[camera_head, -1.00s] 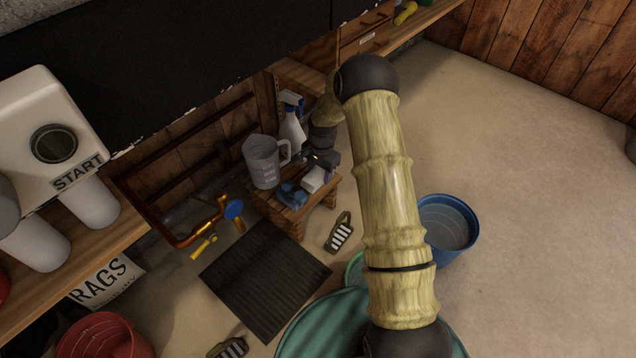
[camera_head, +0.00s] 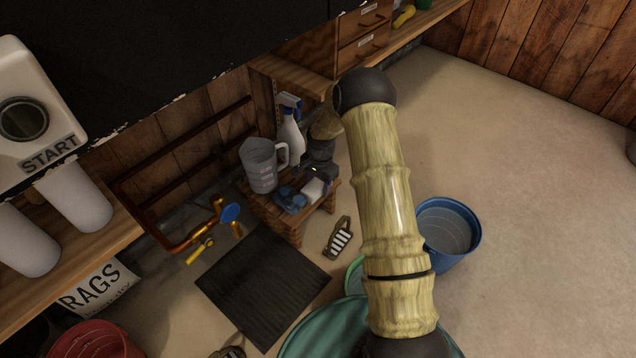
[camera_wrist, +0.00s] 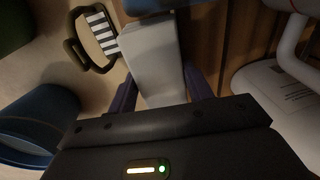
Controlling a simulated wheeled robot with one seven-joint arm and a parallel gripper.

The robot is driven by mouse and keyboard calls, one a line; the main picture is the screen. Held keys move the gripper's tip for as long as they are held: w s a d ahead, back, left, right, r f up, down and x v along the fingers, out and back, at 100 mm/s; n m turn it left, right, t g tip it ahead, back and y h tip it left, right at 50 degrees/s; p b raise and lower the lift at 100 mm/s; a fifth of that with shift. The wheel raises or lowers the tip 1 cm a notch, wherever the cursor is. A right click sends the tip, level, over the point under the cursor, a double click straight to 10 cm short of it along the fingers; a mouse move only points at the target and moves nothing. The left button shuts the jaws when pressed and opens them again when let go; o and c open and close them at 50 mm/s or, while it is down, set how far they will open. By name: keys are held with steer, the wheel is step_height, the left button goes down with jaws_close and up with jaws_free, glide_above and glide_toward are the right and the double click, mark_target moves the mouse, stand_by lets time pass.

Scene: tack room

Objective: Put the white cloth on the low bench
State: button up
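The white cloth (camera_head: 314,189) looks like a small folded block. It is at the right part of the low bench (camera_head: 288,230), close to its edge. In the wrist view the white cloth (camera_wrist: 153,62) lies between my two dark fingers, and they look closed on its sides. My gripper (camera_head: 319,175) is directly over the bench and points down at it. The bamboo-like arm hides part of the floor to the right. Whether the cloth touches the bench top is not clear.
A grey jug (camera_head: 260,165), a spray bottle (camera_head: 291,135) and a blue item (camera_head: 291,200) stand on or by the bench, close to my gripper. A brush (camera_head: 339,238), a black mat (camera_head: 262,283) and a blue bucket (camera_head: 447,232) are on the floor.

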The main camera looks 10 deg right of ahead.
mark_target(319, 183)
steer(key=o, duration=0.4)
steer(key=shift+c, duration=0.2)
steer(key=r+p, duration=0.2)
steer(key=r, duration=0.2)
steer(key=r+p, duration=0.3)
steer(key=shift+s+d+r, duration=0.1)
steer(key=shift+s+r, duration=0.1)
steer(key=shift+r, duration=0.15)
steer(key=shift+w, duration=0.1)
